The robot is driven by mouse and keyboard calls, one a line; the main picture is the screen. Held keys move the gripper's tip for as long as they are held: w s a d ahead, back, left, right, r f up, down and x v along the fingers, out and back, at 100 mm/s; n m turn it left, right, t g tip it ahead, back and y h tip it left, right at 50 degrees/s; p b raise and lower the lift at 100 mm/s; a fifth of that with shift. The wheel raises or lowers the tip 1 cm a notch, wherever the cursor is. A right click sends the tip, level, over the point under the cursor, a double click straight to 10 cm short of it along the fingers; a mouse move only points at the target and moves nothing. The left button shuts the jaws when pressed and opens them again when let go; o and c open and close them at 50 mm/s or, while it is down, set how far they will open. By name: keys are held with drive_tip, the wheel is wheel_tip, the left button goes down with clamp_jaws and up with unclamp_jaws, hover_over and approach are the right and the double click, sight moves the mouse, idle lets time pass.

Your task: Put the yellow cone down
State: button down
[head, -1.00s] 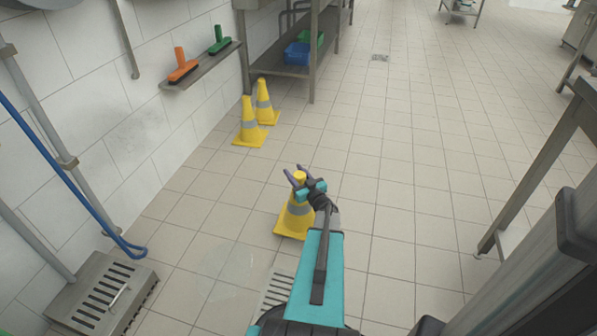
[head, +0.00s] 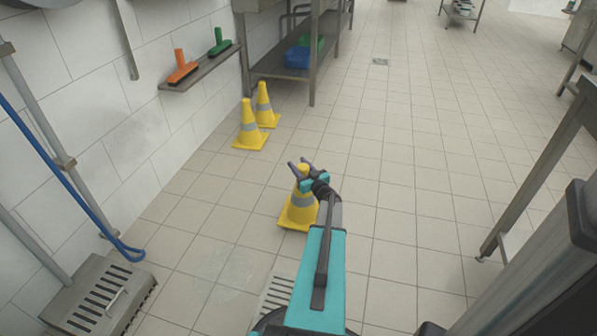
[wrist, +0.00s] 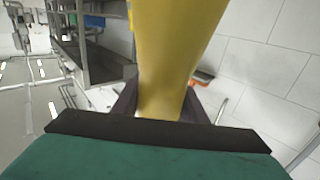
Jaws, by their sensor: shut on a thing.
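In the wrist view the yellow cone (wrist: 172,60) fills the upper middle, between the dark fingers of my gripper (wrist: 158,105). I cannot tell whether the cone's base touches the floor. Part of the cone is hidden behind my gripper and arm.
Two more yellow cones (head: 249,130) (head: 264,108) stand by the left wall. A metal drain box (head: 100,300) is at lower left, with a floor grate (head: 276,292) near my arm. A steel table (head: 530,170) stands at right. The tiled floor between is mostly clear.

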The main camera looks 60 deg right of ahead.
drive_tip(key=shift+w+d+f+b, duration=0.1)
drive_tip(key=shift+d+f+b, duration=0.2)
drive_tip(key=shift+f+b, duration=0.5)
drive_tip(key=shift+w+d+f+b, duration=0.1)
drive_tip(key=shift+d+f+b, duration=0.3)
drive_tip(key=shift+f, duration=0.6)
drive_tip(key=shift+a, duration=0.1)
drive_tip(key=c, duration=1.1)
unclamp_jaws()
drive_tip(key=shift+f, duration=0.15)
drive_tip(key=shift+s+a+r, duration=0.25)
drive_tip(key=shift+s+a, duration=0.05)
drive_tip(key=shift+s, duration=0.25)
drive_tip(key=p+v, duration=0.4)
drive_tip(key=v, duration=0.6)
drive_tip(key=shift+s+a+f, duration=0.15)
drive_tip(key=shift+s, duration=0.25)
